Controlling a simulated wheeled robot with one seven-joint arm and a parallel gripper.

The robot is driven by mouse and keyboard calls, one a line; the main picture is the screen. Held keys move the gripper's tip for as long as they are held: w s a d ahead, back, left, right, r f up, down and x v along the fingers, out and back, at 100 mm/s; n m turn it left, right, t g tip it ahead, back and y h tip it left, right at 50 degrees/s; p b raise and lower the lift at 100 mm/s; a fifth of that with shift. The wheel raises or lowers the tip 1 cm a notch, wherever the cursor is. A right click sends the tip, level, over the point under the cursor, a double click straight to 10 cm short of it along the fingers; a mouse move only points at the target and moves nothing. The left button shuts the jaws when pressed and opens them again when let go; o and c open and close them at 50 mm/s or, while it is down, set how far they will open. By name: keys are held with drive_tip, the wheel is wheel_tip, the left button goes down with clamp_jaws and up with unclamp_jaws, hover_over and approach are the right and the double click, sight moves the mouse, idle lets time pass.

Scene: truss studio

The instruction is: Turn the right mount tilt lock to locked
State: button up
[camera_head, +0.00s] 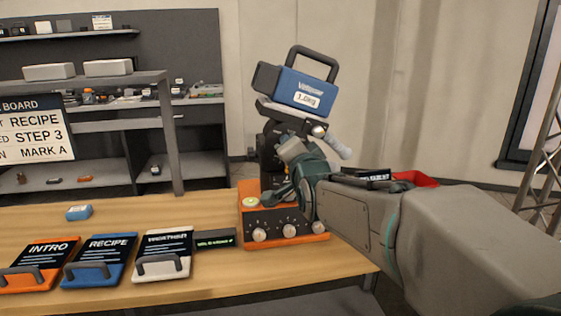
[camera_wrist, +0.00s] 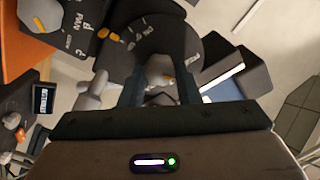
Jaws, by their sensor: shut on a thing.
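The right mount (camera_head: 270,150) is a dark camera head on an orange base, carrying a tilted blue camera (camera_head: 300,90). My gripper (camera_wrist: 158,92) is at the mount's side; in the wrist view its two dark fingers are around a light grey knob (camera_wrist: 156,72) with an orange mark, on a round dark housing. I take this knob to be the tilt lock; its label cannot be read here. The gripper is shut on it. In the head view my arm covers the fingers and the knob. Whether the lock is locked cannot be told.
Another control with an orange marker (camera_wrist: 103,32) is beside the word PAN. A light grey handle (camera_head: 338,146) sticks out from the mount near my wrist. The orange base (camera_head: 284,242) has several knobs. INTRO (camera_head: 40,262), RECIPE (camera_head: 100,258) and WEATHER (camera_head: 163,255) cards lie left.

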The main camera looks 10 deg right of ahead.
drive_tip(key=m+b, duration=1)
drive_tip(key=shift+f+m, duration=0.3)
idle(0.4)
drive_tip(key=o, duration=1)
drive_tip(key=shift+c, duration=0.2)
drive_tip(key=shift+m, duration=0.3)
